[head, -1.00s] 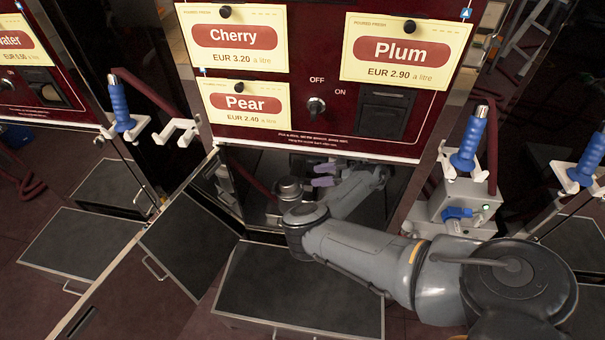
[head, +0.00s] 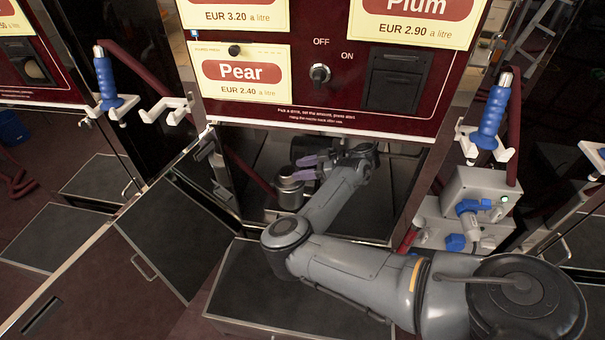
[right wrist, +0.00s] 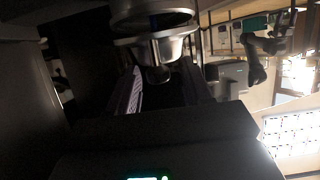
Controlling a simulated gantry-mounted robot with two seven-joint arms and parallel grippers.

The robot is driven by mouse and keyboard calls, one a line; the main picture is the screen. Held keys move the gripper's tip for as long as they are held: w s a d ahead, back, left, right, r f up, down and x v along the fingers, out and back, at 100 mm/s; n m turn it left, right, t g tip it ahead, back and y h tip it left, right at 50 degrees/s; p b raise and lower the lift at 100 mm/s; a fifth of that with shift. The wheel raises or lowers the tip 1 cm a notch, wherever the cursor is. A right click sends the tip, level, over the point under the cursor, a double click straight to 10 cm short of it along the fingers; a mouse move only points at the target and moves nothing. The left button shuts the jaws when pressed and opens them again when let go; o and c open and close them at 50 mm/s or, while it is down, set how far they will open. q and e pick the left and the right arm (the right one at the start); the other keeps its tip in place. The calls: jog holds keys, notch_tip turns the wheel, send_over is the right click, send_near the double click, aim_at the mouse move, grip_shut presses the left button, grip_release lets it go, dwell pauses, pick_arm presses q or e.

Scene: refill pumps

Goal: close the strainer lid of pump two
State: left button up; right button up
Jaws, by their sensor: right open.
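A metal strainer housing (head: 290,192), a short round canister, stands inside the open lower compartment of the middle pump. In the right wrist view a round metal body with a wide flange (right wrist: 155,38) is at the top, close ahead of the fingers. I cannot tell the lid apart from the housing or see how it is tilted. My right gripper (head: 305,168) has lilac fingers, open and empty, just right of and above the canister's top. In the right wrist view one lilac finger (right wrist: 132,90) shows; the other is dark. My left gripper is out of view.
The compartment's hinged door (head: 165,235) stands open at the left. The red pump front (head: 290,95) overhangs the opening. A blue-handled nozzle (head: 492,115) and a grey box with a blue plug (head: 480,205) are at the right. A dark flat-topped step (head: 250,285) lies in front.

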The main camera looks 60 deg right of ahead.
jog(key=shift+w, duration=0.2)
jog(key=shift+c, duration=0.5)
jog(key=shift+c, duration=1.3)
jog(key=shift+s+f, duration=0.15)
jog(key=shift+s, duration=0.1)
grip_shut()
